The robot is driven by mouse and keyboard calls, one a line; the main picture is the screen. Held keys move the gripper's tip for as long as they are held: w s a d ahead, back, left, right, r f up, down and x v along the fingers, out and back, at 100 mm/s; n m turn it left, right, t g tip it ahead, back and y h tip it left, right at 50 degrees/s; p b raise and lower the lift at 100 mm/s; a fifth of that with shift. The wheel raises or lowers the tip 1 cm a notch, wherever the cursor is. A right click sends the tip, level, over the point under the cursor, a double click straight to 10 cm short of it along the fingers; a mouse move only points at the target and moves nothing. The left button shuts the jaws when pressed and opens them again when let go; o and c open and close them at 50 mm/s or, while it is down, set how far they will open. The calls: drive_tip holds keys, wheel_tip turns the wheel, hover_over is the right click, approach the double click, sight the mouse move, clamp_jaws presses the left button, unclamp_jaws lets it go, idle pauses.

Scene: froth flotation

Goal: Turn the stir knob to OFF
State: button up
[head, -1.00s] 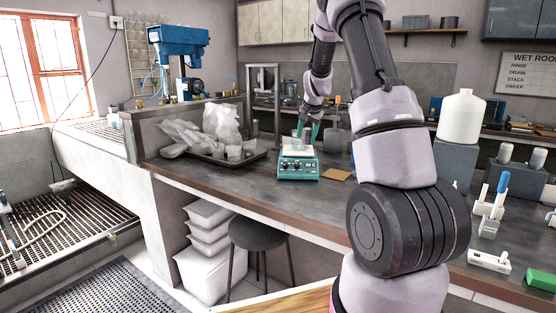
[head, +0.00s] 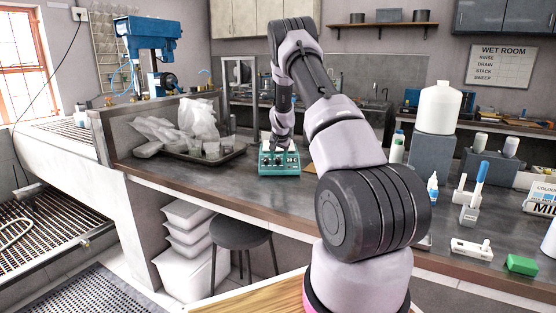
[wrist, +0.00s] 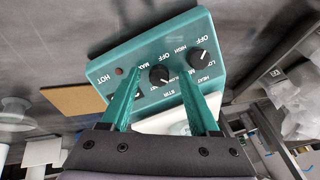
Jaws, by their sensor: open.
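The teal hotplate stirrer (head: 279,168) stands on the dark bench in the head view. Its front panel fills the middle of the wrist view, with the labels roughly upside down. The black stir knob (wrist: 158,75) has a white pointer mark and lies between my fingers in that view, near OFF and MAX. The black heat knob (wrist: 198,57) is to its right, outside my fingers. My gripper (wrist: 161,77) is open, its two teal fingers either side of the stir knob; I cannot tell whether they touch it. In the head view my fingers are too small to make out.
A tray (head: 236,152) of beakers and clear bags stands left of the stirrer. A brown square pad (wrist: 78,98) lies beside the stirrer. A white jug (head: 437,108) and bottles stand to the right. A stool (head: 240,235) stands under the bench edge.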

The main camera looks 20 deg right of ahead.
drive_tip(key=shift+w+d+f, duration=0.1)
drive_tip(key=shift+w+f, duration=0.05)
drive_tip(key=shift+f, duration=0.2)
clamp_jaws()
